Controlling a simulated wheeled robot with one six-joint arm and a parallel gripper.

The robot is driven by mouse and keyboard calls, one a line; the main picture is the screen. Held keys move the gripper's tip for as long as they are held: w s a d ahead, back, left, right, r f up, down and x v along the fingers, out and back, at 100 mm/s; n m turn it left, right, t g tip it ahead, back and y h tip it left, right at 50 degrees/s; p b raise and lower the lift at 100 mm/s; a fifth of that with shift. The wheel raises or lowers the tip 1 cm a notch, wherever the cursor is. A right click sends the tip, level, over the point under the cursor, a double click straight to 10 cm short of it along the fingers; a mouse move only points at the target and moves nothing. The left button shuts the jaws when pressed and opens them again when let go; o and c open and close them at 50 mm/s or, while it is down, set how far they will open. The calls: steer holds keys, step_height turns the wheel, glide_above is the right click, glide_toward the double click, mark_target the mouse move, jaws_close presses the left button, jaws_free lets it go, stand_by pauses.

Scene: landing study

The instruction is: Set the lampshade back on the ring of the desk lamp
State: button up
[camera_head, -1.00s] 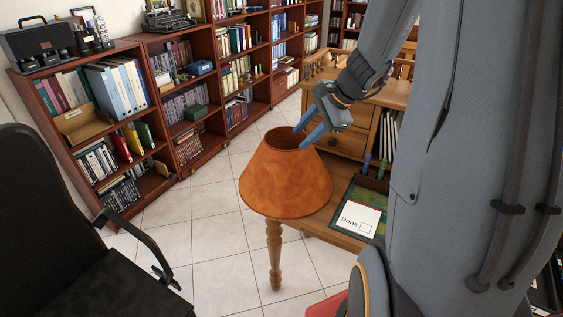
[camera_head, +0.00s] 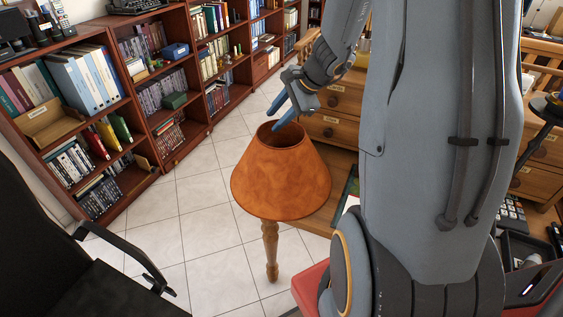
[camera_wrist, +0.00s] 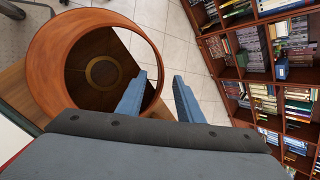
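The orange-brown lampshade (camera_head: 281,182) stands upright, narrow end up, at the desk's near left corner. My gripper (camera_head: 272,121) is open and empty above the shade's top edge. In the wrist view, my gripper's (camera_wrist: 160,76) two blue fingers are apart, the left one overlapping the opening and the right one beyond the rim. Contact with the rim cannot be told.
The wooden desk (camera_head: 318,212) is largely hidden by my arm. A black chair (camera_head: 55,225) stands at the left. Bookshelves (camera_head: 150,90) line the back, with open tiled floor (camera_head: 205,205) between. A dark object on a thin arm (camera_head: 545,115) is partly cut off at right.

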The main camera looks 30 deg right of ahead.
mark_target(273, 122)
steer(key=shift+x, duration=1.75)
steer(key=shift+s, duration=0.1)
jaws_close()
